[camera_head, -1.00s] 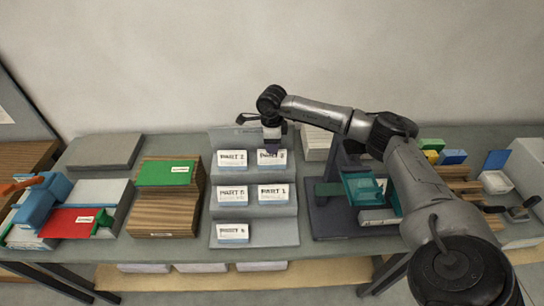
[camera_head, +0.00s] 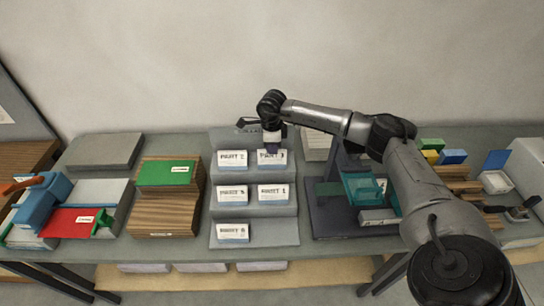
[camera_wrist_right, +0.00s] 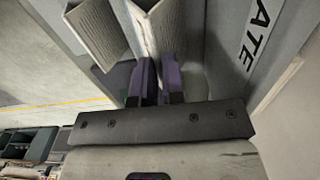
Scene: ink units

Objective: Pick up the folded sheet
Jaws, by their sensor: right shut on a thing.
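Folded white sheets with printed labels stand on a grey stepped rack (camera_head: 270,240). My right gripper (camera_head: 271,149) is at the top step, over the right-hand folded sheet (camera_head: 272,158). In the right wrist view the purple fingers of this gripper (camera_wrist_right: 158,82) are shut on a pale folded sheet (camera_wrist_right: 150,25), whose panels spread apart beyond the fingertips. Part of the sheet is hidden between the fingers. Another folded sheet (camera_wrist_right: 97,32) stands close beside it. My left gripper is not in view.
Left of the rack are a wooden block with a green card (camera_head: 167,173) and a blue device with an orange handle (camera_head: 42,200). Right of it is a dark stand with a teal tray (camera_head: 361,187). The wall is close behind the table.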

